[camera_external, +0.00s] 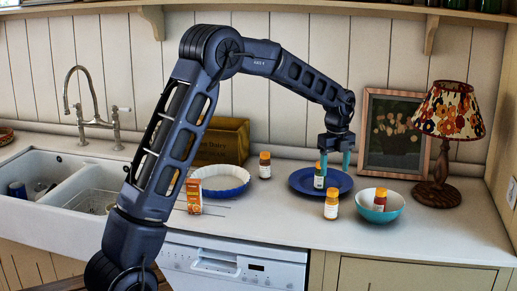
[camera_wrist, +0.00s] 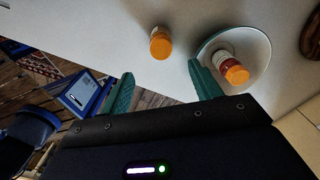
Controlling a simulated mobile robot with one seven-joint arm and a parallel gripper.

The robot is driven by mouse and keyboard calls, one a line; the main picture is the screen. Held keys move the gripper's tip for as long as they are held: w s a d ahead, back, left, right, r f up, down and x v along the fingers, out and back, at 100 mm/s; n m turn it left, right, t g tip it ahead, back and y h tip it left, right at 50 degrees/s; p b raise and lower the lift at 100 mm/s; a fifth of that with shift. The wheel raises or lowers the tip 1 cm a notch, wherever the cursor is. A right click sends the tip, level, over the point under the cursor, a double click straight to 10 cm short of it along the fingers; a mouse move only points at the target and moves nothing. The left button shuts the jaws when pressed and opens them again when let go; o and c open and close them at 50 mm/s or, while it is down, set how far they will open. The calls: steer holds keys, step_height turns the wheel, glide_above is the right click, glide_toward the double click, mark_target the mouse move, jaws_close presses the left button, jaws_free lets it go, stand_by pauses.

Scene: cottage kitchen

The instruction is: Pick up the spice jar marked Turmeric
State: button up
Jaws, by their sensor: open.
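Several spice jars with orange caps and pale labels are in view, and I cannot read which is Turmeric. One jar (camera_external: 319,182) is on the dark blue plate (camera_external: 296,184), close to the left finger. Another jar (camera_external: 331,206) stands on the counter in front of the plate. A third jar (camera_external: 380,201) is in the teal bowl (camera_external: 398,208), and one more (camera_external: 265,166) stands behind the white dish. My gripper (camera_external: 334,170) is open over the plate, with teal fingers. In the wrist view, a counter jar (camera_wrist: 160,44) appears beyond the open fingers (camera_wrist: 160,72), and another jar (camera_wrist: 235,72) leans in the bowl (camera_wrist: 258,48).
A lamp (camera_external: 440,190) and a framed picture (camera_external: 394,135) stand at the right and back. A white fluted dish (camera_external: 220,190), an orange carton (camera_external: 194,196) and a yellowish box (camera_external: 222,140) are left of the plate. The front right counter (camera_external: 440,236) is clear.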

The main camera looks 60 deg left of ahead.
mark_target(330, 188)
steer(key=shift+w+a+f, duration=0.1)
steer(key=shift+f, duration=2.65)
steer(key=shift+w+a+f, duration=0.1)
steer(key=shift+f, duration=2.65)
steer(key=c, duration=1.1)
